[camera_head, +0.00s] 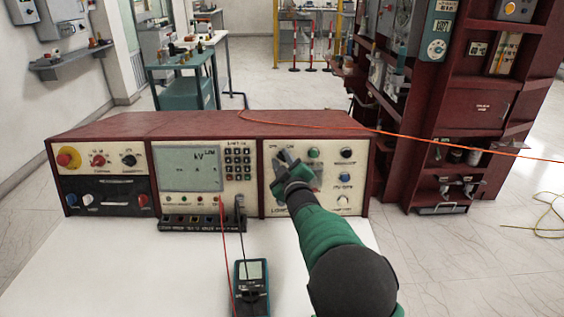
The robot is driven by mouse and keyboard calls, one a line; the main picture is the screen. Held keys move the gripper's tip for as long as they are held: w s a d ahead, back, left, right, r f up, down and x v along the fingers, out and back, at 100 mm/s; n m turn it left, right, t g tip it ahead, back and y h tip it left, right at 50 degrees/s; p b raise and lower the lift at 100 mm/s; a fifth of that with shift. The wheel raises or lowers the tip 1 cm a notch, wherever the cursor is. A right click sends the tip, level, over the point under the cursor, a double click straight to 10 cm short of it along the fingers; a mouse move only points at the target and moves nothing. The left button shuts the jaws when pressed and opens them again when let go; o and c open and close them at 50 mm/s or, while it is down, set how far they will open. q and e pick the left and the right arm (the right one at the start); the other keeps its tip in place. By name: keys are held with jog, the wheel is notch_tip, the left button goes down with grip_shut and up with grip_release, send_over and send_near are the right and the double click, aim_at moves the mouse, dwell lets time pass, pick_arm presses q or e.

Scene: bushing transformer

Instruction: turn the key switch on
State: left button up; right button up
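A dark red control console (150,124) stands on a white table, its front panels facing me. My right arm, in green and black, reaches up from the bottom right to the console's right cream panel (325,155). My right gripper (285,157) is at the upper left of that panel. Its two fingertips show slightly apart, right at the panel face. No key switch shows clearly; the gripper covers that part of the panel. Whether the fingers hold anything between them is too small to tell. My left gripper is not in view.
A teal multimeter (251,285) lies on the white table (120,262), with red and black leads running up to the console. An orange cable (420,140) crosses the console top toward a red rack (480,100) at right. The table's left part is clear.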

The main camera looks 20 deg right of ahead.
grip_shut()
